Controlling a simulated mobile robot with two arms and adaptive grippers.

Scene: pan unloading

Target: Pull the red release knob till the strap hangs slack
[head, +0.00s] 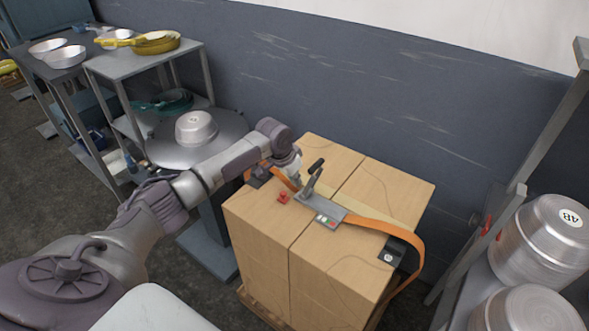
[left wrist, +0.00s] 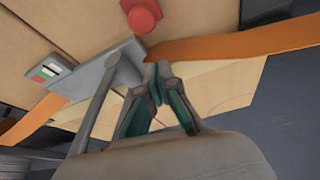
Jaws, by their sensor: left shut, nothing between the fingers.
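The red release knob (head: 284,197) sits on top of the wooden boxes, beside the grey buckle plate (head: 322,210) with its dark-tipped lever (head: 314,170). The knob also shows at the top of the left wrist view (left wrist: 142,14). The orange strap (head: 372,223) runs from the plate over the right edge, where it bows out in a loose curve away from the box. Its other part (left wrist: 235,46) lies beside the knob. My left gripper (head: 296,180) is shut and empty, above the strap and plate, apart from the knob. My right gripper is out of view.
The boxes (head: 262,255) stand on a wooden pallet by the grey wall. A round metal table (head: 165,150) with a pan is left of them. Shelves with pans (head: 130,62) stand far left; a rack with large pots (head: 545,235) is at right.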

